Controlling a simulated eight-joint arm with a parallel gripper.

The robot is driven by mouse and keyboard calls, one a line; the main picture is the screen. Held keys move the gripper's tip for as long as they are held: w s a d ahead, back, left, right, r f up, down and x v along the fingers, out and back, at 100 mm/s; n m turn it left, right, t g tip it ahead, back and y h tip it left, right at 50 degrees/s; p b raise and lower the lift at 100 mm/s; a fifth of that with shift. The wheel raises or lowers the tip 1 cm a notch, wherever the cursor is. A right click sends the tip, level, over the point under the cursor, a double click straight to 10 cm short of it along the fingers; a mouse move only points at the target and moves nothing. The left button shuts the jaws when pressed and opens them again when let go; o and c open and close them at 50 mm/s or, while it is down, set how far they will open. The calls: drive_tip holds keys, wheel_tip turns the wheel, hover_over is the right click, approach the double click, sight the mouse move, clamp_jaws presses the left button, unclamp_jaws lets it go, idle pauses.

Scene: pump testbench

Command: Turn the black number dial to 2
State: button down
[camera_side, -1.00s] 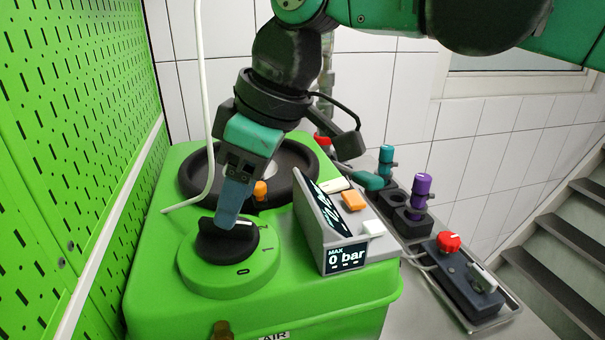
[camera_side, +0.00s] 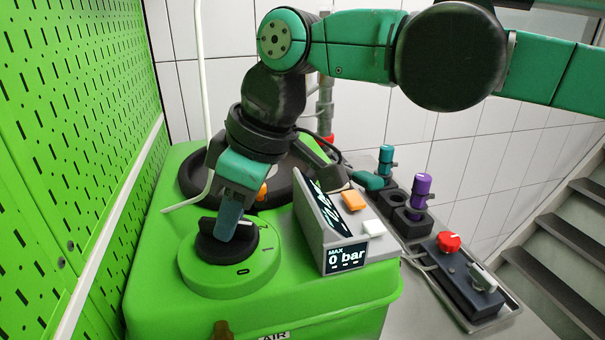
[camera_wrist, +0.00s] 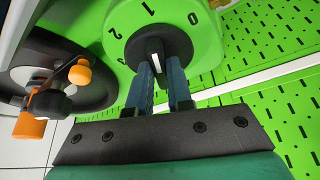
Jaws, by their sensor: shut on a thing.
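The black number dial (camera_side: 214,249) sits on a round green base (camera_side: 215,284) on top of the green machine. Digits 0 and 1 show on the base in the side view; 0, 1 and 2 show in the wrist view. My gripper (camera_side: 224,231) reaches down from above and is shut on the dial's raised grip. In the wrist view the two blue fingers of my gripper (camera_wrist: 161,88) stand on either side of the grip of the dial (camera_wrist: 172,39). A white line on the grip points toward my gripper, away from the 1.
A black ring-shaped part (camera_side: 191,183) is behind. A tray with a red knob (camera_side: 449,242) lies right. A green perforated panel (camera_side: 60,130) is left.

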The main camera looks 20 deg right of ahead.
drive_tip(key=shift+n, duration=0.3)
drive_tip(key=n, duration=0.1)
drive_tip(key=n+g, duration=0.1)
drive_tip(key=n, duration=0.1)
drive_tip(key=n+g, duration=0.1)
drive_tip(key=shift+w, duration=0.25)
drive_tip(key=shift+w+n+g, duration=0.15)
drive_tip(key=shift+n+g, duration=0.75)
drive_tip(key=shift+n, duration=1.6)
drive_tip(key=c, duration=0.8)
unclamp_jaws()
